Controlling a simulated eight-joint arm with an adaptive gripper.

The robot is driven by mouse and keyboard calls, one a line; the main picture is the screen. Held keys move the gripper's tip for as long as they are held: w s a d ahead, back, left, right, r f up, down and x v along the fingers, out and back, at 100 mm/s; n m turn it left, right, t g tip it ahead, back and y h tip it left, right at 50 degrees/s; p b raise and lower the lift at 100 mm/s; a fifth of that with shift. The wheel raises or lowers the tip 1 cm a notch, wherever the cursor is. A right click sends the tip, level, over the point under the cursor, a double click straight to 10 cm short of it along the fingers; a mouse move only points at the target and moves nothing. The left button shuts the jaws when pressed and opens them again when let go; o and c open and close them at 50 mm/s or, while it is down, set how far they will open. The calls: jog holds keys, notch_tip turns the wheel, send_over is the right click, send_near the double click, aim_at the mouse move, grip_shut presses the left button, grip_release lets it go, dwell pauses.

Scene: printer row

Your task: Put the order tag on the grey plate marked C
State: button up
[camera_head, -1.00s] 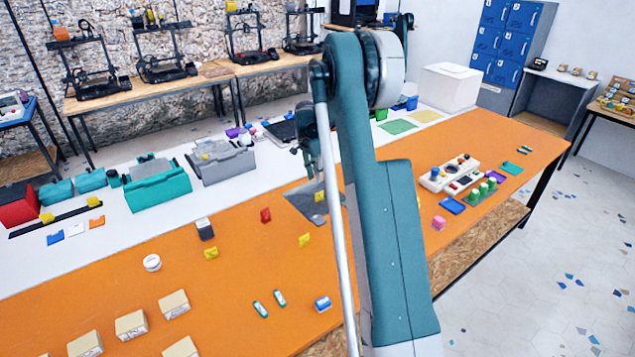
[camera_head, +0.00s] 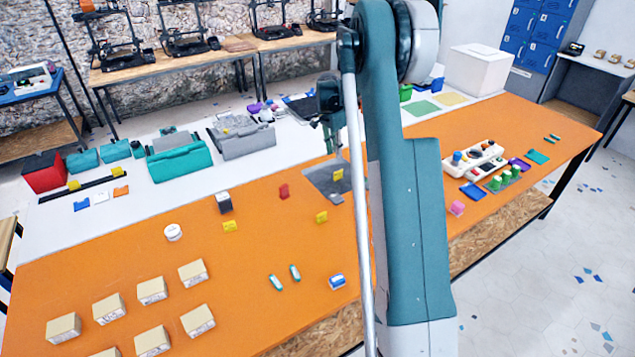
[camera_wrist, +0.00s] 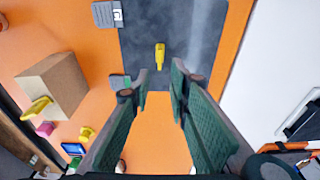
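My gripper (camera_wrist: 160,78) points down at a dark grey mat (camera_wrist: 200,32) on the orange table, its two green-padded fingers apart with nothing between them. A small yellow piece (camera_wrist: 160,56) lies on the mat just beyond the fingertips; I cannot tell whether it is the order tag. A grey plate (camera_wrist: 103,15) with a white mark sits at the mat's edge, its letter unreadable. Another small grey piece (camera_wrist: 118,82) is partly hidden by the left finger. In the head view my gripper (camera_head: 333,140) hangs above the mat (camera_head: 318,178) and yellow piece (camera_head: 338,174).
A brown block (camera_wrist: 62,80) shows at left in the wrist view. Yellow pieces (camera_head: 321,217), a red piece (camera_head: 284,191) and a dark box (camera_head: 224,202) stand left of my arm. Several tan boxes (camera_head: 152,290) fill the near left. A grey bin (camera_head: 245,140) stands behind.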

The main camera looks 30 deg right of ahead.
jog(key=s+a+r+n+t, duration=0.2)
jog(key=s+a+r+n, duration=0.2)
jog(key=s+a+r, duration=0.65)
jog(key=s+a+r+n+t, duration=0.1)
jog(key=s+a+r+n, duration=0.45)
jog(key=a+r, duration=0.75)
jog(key=s+a+r+n+t, duration=0.1)
jog(key=s+a+n+t, duration=0.25)
jog(key=s+a, duration=1.15)
jog(key=s+a+f+n+y, duration=0.1)
jog(key=s+a+f+n, duration=0.1)
jog(key=s, duration=0.5)
jog(key=s+a+f+n, duration=0.2)
jog(key=s+f+n, duration=0.1)
jog(key=s, duration=0.5)
jog(key=shift+a+t+y, duration=0.25)
jog(key=shift+t+y, duration=0.1)
jog(key=shift+y, duration=0.05)
